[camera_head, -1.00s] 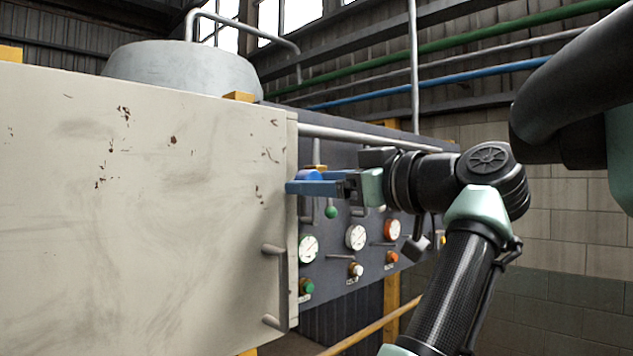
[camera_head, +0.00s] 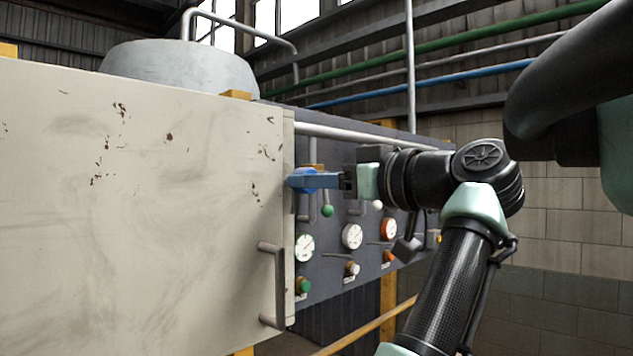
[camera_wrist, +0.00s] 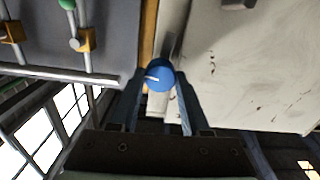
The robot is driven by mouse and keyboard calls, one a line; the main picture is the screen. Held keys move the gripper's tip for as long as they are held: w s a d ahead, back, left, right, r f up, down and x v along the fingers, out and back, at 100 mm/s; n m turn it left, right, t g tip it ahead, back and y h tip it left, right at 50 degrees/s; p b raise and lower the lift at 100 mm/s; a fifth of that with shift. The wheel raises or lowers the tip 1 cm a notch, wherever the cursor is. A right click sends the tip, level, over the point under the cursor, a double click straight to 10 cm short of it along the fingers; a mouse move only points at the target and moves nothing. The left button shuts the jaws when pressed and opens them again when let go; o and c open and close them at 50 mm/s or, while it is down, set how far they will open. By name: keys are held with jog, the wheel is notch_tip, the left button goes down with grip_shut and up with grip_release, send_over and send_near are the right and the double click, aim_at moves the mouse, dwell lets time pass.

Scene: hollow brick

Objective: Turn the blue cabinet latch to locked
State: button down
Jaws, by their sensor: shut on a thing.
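The blue latch (camera_head: 302,181) sits at the right edge of the beige cabinet door (camera_head: 150,210), near its upper part. My gripper (camera_head: 318,180) reaches it from the right, its fingers level and at the latch. In the wrist view the latch's round blue knob (camera_wrist: 159,75) with a small white mark lies between the two fingertips of my gripper (camera_wrist: 160,88), which are shut on it. Part of the latch is hidden behind the fingers, and I cannot tell its exact angle.
A grey door handle (camera_head: 275,285) stands out below the latch. Behind is a dark panel with gauges (camera_head: 352,236), levers and a green knob (camera_head: 327,211) close under my gripper. A light pipe (camera_head: 360,135) runs just above my wrist.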

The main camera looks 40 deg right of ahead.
jog(key=shift+m, duration=8.2)
jog(key=shift+c, duration=1.9)
grip_release()
jog(key=shift+f, duration=0.1)
